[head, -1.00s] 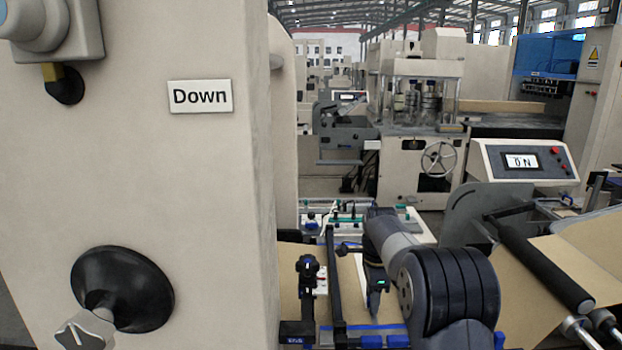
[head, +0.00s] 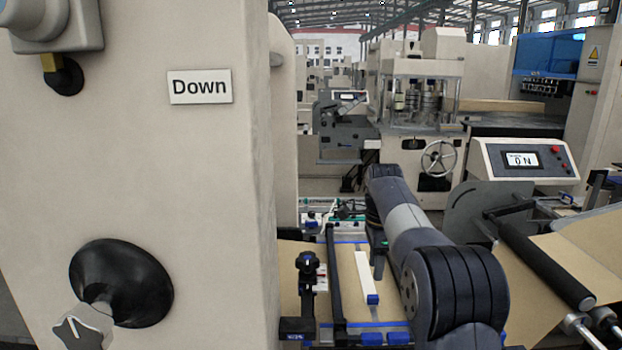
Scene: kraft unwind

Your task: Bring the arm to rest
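My arm (head: 405,225) reaches from the lower right up over the machine bed, with its far joint near the picture's middle. My gripper (head: 378,272) is a small dark shape pointing down beside the arm, above the brown kraft paper (head: 342,262). It is small and partly behind my arm, so its opening does not show. A white bar with a blue end (head: 366,275) lies on the paper, just left of and nearer than the gripper. They appear apart.
A cream panel (head: 150,190) with a "Down" label (head: 200,87) and a black knob (head: 122,285) fills the left. A dark rail (head: 334,280) crosses the bed beside a black clamp knob (head: 307,264). A black roller (head: 545,265) and control screen (head: 520,159) stand right.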

